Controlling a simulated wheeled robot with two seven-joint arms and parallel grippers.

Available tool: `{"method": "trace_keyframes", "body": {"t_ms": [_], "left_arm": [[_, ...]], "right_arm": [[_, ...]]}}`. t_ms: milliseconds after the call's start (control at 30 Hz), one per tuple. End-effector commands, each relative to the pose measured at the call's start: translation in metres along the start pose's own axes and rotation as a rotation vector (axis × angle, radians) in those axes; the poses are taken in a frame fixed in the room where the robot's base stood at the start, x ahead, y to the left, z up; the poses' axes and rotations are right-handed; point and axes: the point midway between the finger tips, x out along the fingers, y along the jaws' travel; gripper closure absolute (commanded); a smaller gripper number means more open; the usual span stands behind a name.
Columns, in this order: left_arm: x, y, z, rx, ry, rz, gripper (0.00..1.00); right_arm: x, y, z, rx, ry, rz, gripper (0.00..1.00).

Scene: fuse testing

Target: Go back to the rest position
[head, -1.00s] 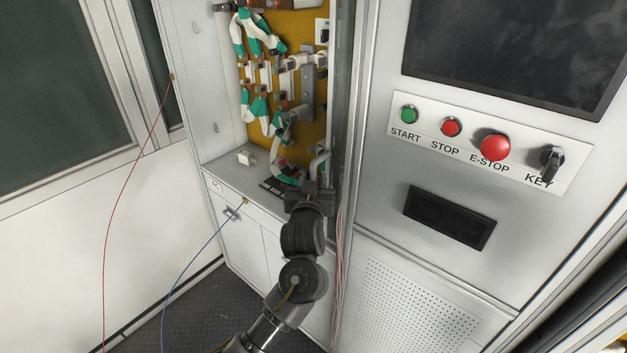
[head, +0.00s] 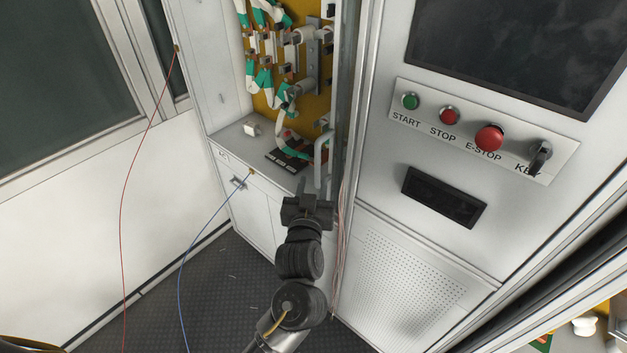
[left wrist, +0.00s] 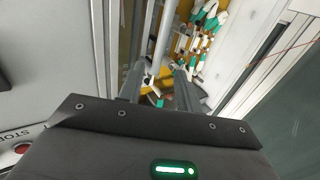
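My left gripper (head: 314,186) is in front of the open cabinet's lower edge, just below a grey bent handle (head: 321,150). In the left wrist view its two fingers (left wrist: 158,82) stand apart, with nothing clearly held between them. The fingertips are partly hard to make out against the cabinet in the head view. My right gripper is not in view.
The open cabinet (head: 222,90) holds a yellow panel (head: 317,65) with green-and-white parts. To the right is a control panel (head: 480,132) with buttons and a key switch. A red wire (head: 124,190) and a blue wire (head: 190,240) hang at left. Dark floor (head: 215,290) lies below.

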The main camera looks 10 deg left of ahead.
Motion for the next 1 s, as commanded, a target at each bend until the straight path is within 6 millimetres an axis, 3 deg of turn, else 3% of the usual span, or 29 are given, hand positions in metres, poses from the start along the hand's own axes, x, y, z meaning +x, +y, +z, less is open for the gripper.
{"method": "trace_keyframes", "body": {"t_ms": [333,433,800,1000], "left_arm": [[0.011,0.000,0.001,0.003,0.001,0.000,0.65],[0.025,0.000,0.001,0.003,0.003,0.000,0.65],[0.088,0.000,0.004,0.001,0.003,0.000,0.65],[0.104,0.000,0.001,0.001,0.001,0.000,0.65]], "right_arm": [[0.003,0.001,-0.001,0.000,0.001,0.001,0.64],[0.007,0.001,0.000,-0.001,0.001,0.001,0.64],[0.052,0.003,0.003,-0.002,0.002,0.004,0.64],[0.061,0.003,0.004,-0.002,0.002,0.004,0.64]]}}
